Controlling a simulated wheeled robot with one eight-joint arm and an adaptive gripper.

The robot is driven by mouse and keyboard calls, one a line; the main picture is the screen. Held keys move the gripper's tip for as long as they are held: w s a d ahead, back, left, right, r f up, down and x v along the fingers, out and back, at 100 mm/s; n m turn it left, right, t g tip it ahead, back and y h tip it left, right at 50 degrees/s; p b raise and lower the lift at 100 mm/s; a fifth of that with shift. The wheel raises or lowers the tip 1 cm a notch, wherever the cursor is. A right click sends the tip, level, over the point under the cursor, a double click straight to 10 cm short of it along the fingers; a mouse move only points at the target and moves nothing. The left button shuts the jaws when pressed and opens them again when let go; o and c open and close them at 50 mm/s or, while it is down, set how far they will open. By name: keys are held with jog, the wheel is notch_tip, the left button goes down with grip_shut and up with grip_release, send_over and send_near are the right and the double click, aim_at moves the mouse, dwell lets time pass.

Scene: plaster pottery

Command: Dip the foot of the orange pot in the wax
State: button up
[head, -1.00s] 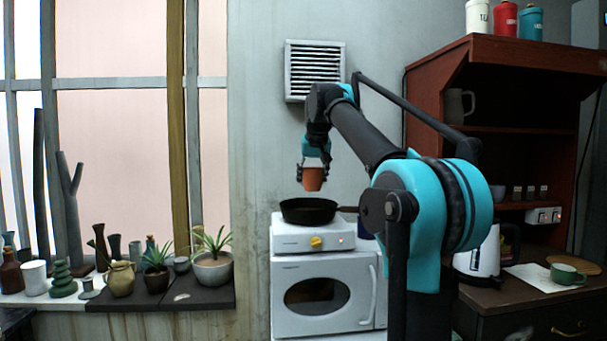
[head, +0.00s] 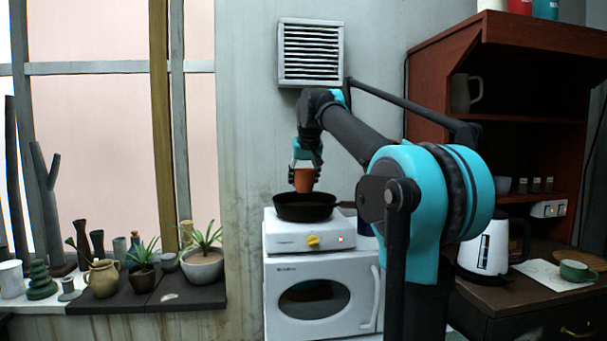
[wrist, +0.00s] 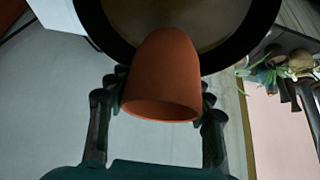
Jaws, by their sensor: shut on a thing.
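The orange pot (head: 304,181) is held in my gripper (head: 304,172), above the black pan on the hot plate. In the wrist view the pot (wrist: 163,80) sits between the two fingers (wrist: 160,100), its wide open rim toward the camera and its narrow end toward the pan. The pan (head: 282,212) stands on the white hot plate (head: 285,240). In the wrist view the pan (wrist: 98,22) holds a brownish, smooth surface, which looks like the wax. The pot's lower end appears just above the pan; whether it touches the wax cannot be told.
The hot plate stands on a white microwave (head: 283,270). A wall vent (head: 310,53) is above. Plants and pots (head: 103,277) line the window sill at left. A red shelf (head: 500,80), a kettle (head: 487,250) and a green cup (head: 577,271) are at right.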

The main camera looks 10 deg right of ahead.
aim_at(304, 191)
jog(key=shift+f, duration=2.4)
jog(key=shift+f, duration=0.55)
dwell(0.9)
jog(key=shift+r, duration=0.2)
dwell(0.9)
jog(key=shift+r, duration=0.35)
jog(key=shift+r, duration=0.55)
dwell(0.6)
jog(key=shift+r, duration=4.25)
